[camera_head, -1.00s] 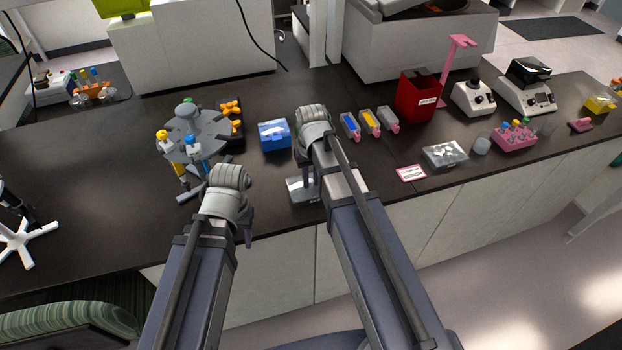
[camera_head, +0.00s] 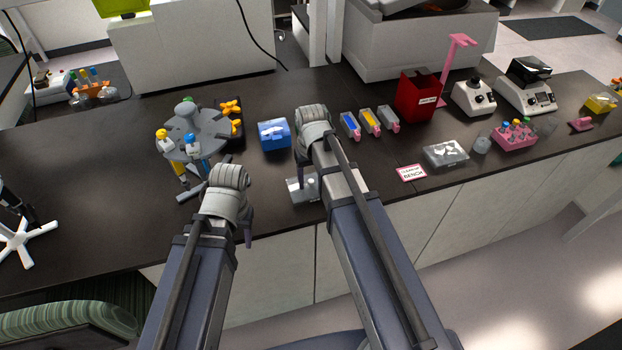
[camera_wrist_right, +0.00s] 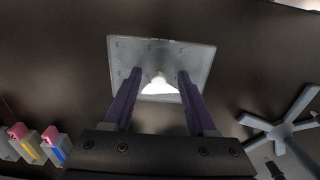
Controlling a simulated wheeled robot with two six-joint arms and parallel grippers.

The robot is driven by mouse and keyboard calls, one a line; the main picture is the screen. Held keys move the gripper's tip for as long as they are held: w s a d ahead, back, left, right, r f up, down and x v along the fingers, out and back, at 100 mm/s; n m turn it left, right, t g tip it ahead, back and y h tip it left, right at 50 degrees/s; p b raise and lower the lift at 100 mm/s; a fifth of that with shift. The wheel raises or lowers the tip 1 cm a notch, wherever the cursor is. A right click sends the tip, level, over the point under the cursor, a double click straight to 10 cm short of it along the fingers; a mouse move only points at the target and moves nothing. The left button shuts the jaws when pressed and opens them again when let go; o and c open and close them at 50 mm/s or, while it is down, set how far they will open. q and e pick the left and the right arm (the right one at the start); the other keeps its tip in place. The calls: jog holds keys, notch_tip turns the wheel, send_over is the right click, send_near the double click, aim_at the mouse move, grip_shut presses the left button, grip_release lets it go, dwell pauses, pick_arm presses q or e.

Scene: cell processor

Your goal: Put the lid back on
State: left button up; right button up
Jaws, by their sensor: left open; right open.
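A grey square plate with a raised piece at its middle, which may be the lid, lies on the dark bench (camera_head: 303,190); it also shows in the right wrist view (camera_wrist_right: 195,60). My right gripper (camera_wrist_right: 160,80) is open above the plate, with one purple finger on each side of the bright middle piece. I cannot tell whether the fingers touch it. In the head view the right wrist partly hides the plate. My left gripper (camera_head: 247,228) is open and empty over the front edge of the bench, left of the plate. Which container the plate fits is not clear.
A blue box (camera_head: 274,135) stands behind and left of the plate. A grey round rack (camera_head: 190,135) stands further left. Several coloured trays (camera_head: 370,121), a red bin (camera_head: 420,95) and a clear box (camera_head: 445,153) stand to the right. The bench's far left is mostly clear.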

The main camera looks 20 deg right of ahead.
notch_tip(320, 180, up, 8)
jog(key=p, duration=0.7)
jog(key=shift+f, duration=0.15)
jog(key=shift+s+f, duration=0.1)
jog(key=s+a+f+n+h+b, duration=0.1)
jog(key=s+a+f+n+b, duration=0.2)
jog(key=s+a, duration=0.7)
jog(key=s+f+b, duration=0.2)
jog(key=s, duration=0.2)
jog(key=shift+a, duration=0.25)
